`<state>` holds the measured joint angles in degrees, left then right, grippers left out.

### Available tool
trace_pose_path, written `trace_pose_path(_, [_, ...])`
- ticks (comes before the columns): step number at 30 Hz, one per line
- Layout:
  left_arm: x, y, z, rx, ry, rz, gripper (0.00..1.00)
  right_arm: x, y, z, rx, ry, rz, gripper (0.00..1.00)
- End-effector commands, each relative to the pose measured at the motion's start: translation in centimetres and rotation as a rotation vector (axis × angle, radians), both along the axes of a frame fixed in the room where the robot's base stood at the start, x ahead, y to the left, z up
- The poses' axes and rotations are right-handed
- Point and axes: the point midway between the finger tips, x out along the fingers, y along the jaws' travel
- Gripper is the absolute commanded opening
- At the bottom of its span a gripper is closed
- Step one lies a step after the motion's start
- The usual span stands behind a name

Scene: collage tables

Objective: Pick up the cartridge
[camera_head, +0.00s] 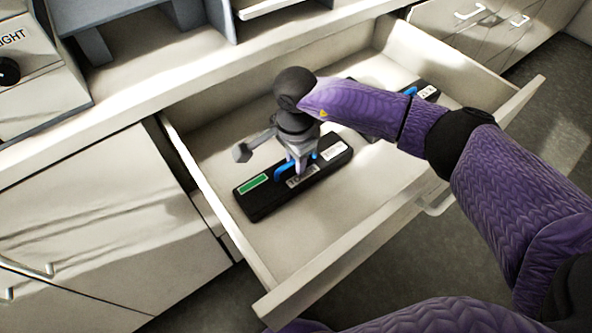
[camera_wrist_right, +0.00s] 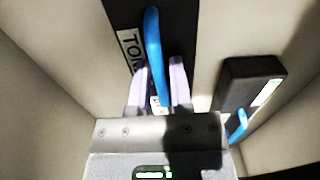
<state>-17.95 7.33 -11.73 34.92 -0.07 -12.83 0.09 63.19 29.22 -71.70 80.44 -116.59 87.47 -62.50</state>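A long black cartridge (camera_head: 262,201) with a blue handle, a green label and white labels lies in the open drawer. It also shows in the right wrist view (camera_wrist_right: 182,22). My right gripper (camera_head: 300,165) points down over its middle. In the right wrist view my right gripper (camera_wrist_right: 159,85) has its two pale fingers apart, one on each side of the blue handle (camera_wrist_right: 154,40), with small gaps visible. A second black cartridge (camera_head: 428,92) with a blue handle lies farther right in the drawer, partly hidden by my right arm. My left gripper is out of view.
The open drawer (camera_head: 360,235) has raised walls on all sides around the cartridges. Its floor is bare in front of them. A counter (camera_head: 135,105) with a grey device (camera_head: 40,65) stands behind. Closed cabinets with handles are at left and far right.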

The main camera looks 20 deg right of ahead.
Motion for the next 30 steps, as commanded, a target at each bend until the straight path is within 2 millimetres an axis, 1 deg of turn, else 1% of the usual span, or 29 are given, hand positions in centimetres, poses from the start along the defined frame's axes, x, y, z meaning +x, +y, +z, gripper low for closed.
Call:
trace_pose_path(1, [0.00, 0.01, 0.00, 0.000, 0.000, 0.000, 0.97, 0.00, -0.01, 0.01, 0.000, 0.000, 0.000, 0.13])
trace_pose_path(3, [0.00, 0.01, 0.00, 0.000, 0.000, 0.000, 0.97, 0.00, -0.01, 0.02, 0.000, 0.000, 0.000, 0.00])
trace_pose_path(30, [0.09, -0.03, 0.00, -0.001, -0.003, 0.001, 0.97, 0.02, -0.02, 0.04, 0.000, 0.000, 0.000, 0.00])
